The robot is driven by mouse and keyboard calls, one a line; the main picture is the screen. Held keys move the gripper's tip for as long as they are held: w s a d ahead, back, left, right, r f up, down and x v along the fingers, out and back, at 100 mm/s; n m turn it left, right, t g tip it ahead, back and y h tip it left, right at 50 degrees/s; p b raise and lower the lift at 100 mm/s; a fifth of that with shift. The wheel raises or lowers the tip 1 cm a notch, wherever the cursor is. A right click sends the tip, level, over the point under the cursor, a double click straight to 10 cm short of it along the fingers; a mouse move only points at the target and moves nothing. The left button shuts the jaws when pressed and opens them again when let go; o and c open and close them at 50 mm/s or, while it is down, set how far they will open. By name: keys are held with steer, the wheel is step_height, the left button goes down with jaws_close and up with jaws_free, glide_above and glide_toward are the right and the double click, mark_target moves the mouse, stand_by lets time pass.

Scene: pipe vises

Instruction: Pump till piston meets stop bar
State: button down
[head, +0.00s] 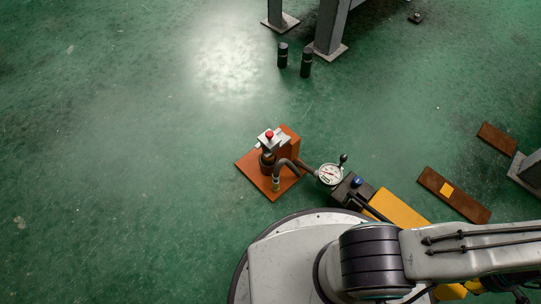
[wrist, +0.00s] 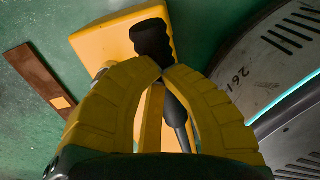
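A dark cylinder (head: 267,162) stands on an orange-brown base plate (head: 256,182). A pale metal bar (head: 272,139) with a red knob spans over it; the view from above hides any gap between piston and bar. A dark hose (head: 288,165) and a round dial gauge (head: 330,174) link it to the yellow hand pump (head: 396,207), also in the wrist view (wrist: 98,44). The black pump handle (wrist: 152,40) runs between my gripper's yellow fingers. My gripper (wrist: 164,72) is closed around it, its tips nearly together. The head view hides most of the gripper behind my arm.
Rusty plates (head: 455,195) lie on the green floor at the right, one with a yellow patch. Two black cylinders (head: 306,62) stand near grey table legs (head: 331,28) at the top. The floor at the left is clear.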

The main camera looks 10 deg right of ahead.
steer(key=shift+s+d+f, duration=0.1)
steer(key=shift+s+f, duration=0.05)
steer(key=shift+f, duration=1.35)
steer(key=shift+r, duration=0.1)
steer(key=r+p, duration=0.1)
steer(key=r, duration=0.1)
steer(key=r+p, duration=0.2)
steer(key=r, duration=0.1)
steer(key=r+p, duration=0.2)
steer(key=shift+w+a+r, duration=0.25)
steer(key=shift+w, duration=0.1)
step_height(320, 180, up, 8)
steer(key=w+a+p, duration=0.1)
steer(key=p, duration=0.4)
steer(key=shift+w+a+f+p, duration=0.15)
steer(key=shift+w+a+p, duration=0.05)
steer(key=shift+w+p, duration=0.2)
steer(key=shift+s+f, duration=0.1)
steer(key=shift+f, duration=0.1)
steer(key=shift+s+d+f+b, duration=0.15)
steer(key=shift+s+f+b, duration=0.05)
steer(key=shift+f+b, duration=0.75)
steer(key=shift+s+d+f+b, duration=0.15)
steer(key=shift+f+b, duration=0.75)
steer(key=shift+f, duration=0.1)
steer(key=shift+s+d+f+b, duration=0.15)
steer(key=shift+s+f+b, duration=0.05)
steer(key=shift+f+b, duration=0.75)
steer(key=shift+f, duration=0.15)
